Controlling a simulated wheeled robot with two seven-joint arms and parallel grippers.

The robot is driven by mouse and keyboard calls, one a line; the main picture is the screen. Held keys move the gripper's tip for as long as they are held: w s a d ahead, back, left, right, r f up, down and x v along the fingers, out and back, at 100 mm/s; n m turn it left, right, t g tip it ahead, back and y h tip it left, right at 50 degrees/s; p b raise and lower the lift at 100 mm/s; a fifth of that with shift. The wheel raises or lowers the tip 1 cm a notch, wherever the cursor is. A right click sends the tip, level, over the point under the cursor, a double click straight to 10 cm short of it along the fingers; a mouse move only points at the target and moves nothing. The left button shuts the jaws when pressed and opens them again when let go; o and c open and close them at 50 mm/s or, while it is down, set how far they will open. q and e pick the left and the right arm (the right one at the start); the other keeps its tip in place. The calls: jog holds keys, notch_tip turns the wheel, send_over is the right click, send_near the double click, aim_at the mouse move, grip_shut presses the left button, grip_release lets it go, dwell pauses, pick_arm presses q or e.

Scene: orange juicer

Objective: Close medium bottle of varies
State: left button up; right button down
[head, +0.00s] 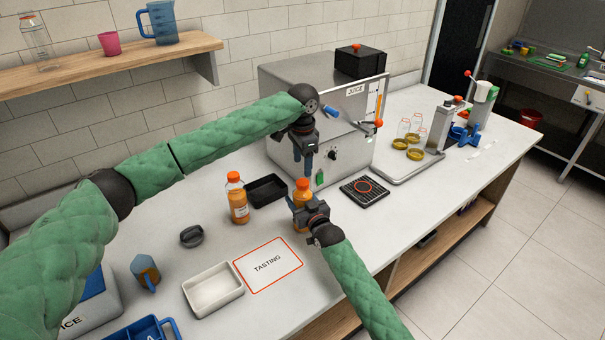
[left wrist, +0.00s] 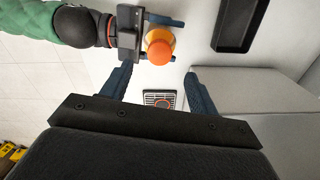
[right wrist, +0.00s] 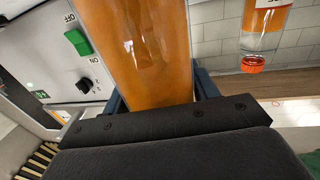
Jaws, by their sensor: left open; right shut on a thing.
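An orange-filled bottle (head: 302,193) with an orange cap (head: 303,183) on its top stands upright at the counter, in front of the juicer. My right gripper (head: 301,205) is shut around its body. In the right wrist view the bottle's orange body (right wrist: 140,50) fills the space between the fingers. In the left wrist view the cap (left wrist: 160,50) shows from above; how tightly it sits cannot be told. My left gripper (head: 303,168) is open and empty, pointing down just above the cap. Its spread fingers (left wrist: 160,88) show in its own wrist view, with the cap beyond them.
A second capped orange bottle (head: 237,198) stands to the left, beside a black tray (head: 267,188). The steel juicer (head: 315,110) stands close behind. A black drip mat (head: 364,191) lies to the right. A white tray (head: 213,290) and a TASTING card (head: 268,266) lie in front.

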pick_arm(q)
jog(key=shift+r, duration=2.7)
pick_arm(e)
jog(key=shift+c, duration=1.8)
grip_release()
pick_arm(q)
jog(key=shift+f+b, duration=1.55)
pick_arm(e)
jog(key=v, duration=0.7)
jog(key=shift+s+d, duration=0.15)
jog(key=shift+s, duration=0.2)
jog(key=shift+f, duration=0.1)
